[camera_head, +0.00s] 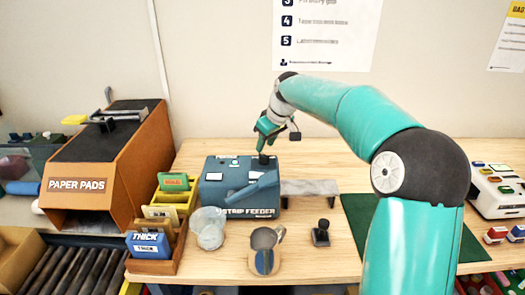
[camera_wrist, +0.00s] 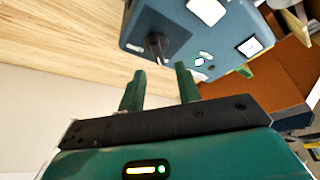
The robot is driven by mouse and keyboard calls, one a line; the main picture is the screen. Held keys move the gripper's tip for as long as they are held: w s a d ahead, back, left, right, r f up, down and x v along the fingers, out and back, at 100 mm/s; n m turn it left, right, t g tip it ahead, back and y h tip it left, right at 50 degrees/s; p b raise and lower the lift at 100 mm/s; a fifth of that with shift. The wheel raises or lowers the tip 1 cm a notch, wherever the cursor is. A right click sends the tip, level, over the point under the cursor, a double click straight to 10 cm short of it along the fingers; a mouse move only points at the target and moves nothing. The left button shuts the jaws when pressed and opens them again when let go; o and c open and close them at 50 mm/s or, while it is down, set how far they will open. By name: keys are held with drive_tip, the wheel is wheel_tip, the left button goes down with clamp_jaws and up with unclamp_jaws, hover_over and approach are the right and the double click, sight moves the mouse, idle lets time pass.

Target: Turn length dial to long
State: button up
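The blue-grey strip feeder (camera_head: 240,185) stands on the wooden table. In the wrist view its top (camera_wrist: 215,40) carries a dark round knob on a dark square plate, which looks like the length dial (camera_wrist: 157,45). In the head view the dark dial (camera_head: 263,159) shows at the feeder's back right. My gripper (camera_head: 263,146) hangs just above the dial, pointing down. In the wrist view my gripper (camera_wrist: 160,69) has its green fingers apart with nothing between them, and the dial lies just past the tips. Its markings are too small to read.
A grey strip (camera_head: 310,187) extends right of the feeder. An orange paper pads box (camera_head: 110,160) is at left. A green mat (camera_head: 362,215) lies to the right.

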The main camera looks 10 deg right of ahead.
sight(263, 154)
drive_tip(key=x, duration=0.4)
drive_tip(key=shift+f, duration=0.1)
drive_tip(key=shift+w+f, duration=0.15)
drive_tip(key=shift+w, duration=0.05)
drive_tip(key=shift+s, duration=0.15)
drive_tip(key=shift+c, duration=1.3)
clamp_jaws()
